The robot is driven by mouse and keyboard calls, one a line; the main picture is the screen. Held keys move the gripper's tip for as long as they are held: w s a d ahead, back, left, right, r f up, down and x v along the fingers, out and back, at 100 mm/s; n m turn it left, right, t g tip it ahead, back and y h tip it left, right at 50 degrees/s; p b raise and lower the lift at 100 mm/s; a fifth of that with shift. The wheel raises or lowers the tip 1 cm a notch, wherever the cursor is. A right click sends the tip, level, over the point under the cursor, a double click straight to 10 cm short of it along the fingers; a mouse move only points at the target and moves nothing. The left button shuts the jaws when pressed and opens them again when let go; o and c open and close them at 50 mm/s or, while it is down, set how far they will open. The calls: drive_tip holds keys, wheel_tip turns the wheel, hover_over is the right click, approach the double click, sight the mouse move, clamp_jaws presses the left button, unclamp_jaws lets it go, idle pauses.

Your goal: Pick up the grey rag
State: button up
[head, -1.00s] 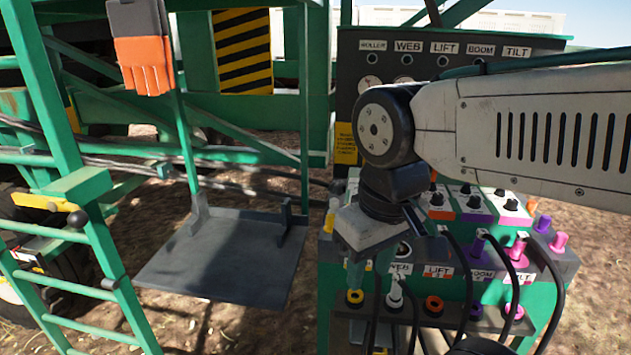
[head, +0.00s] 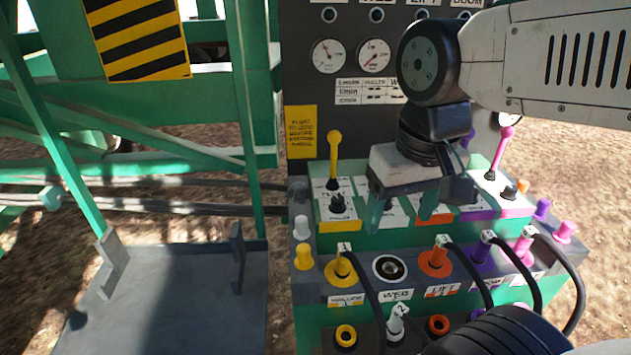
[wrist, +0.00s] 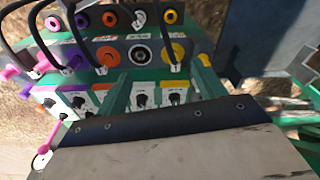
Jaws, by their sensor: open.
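I cannot make out a grey rag in either current view. My gripper (head: 403,210) hangs down in front of the control panel in the head view, its two fingers apart with nothing seen between them. In the wrist view my gripper (wrist: 163,90) points toward the row of labelled levers and sockets. The fingers look near the lever blocks, but I cannot tell whether they touch anything.
A control stand (head: 470,250) with levers, hoses and coloured plugs fills the right. The WEB socket (head: 390,268) is empty; a white plug (head: 398,322) sits below it. A grey metal platform (head: 190,300) is at lower left. Green frame bars (head: 110,140) stand behind.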

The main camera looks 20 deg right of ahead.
drive_tip(key=w+m, duration=0.8)
drive_tip(key=w, duration=0.6)
drive_tip(key=m+g, duration=0.1)
drive_tip(key=m, duration=1.1)
hover_over(299, 186)
drive_tip(key=f, duration=1.1)
drive_tip(key=shift+w+f, duration=0.2)
drive_tip(key=shift+f, duration=0.15)
wheel_tip(299, 186, down, 7)
drive_tip(key=shift+s+f, duration=0.1)
drive_tip(key=shift+s, duration=0.05)
drive_tip(key=shift+f, duration=0.3)
drive_tip(key=c, duration=1.1)
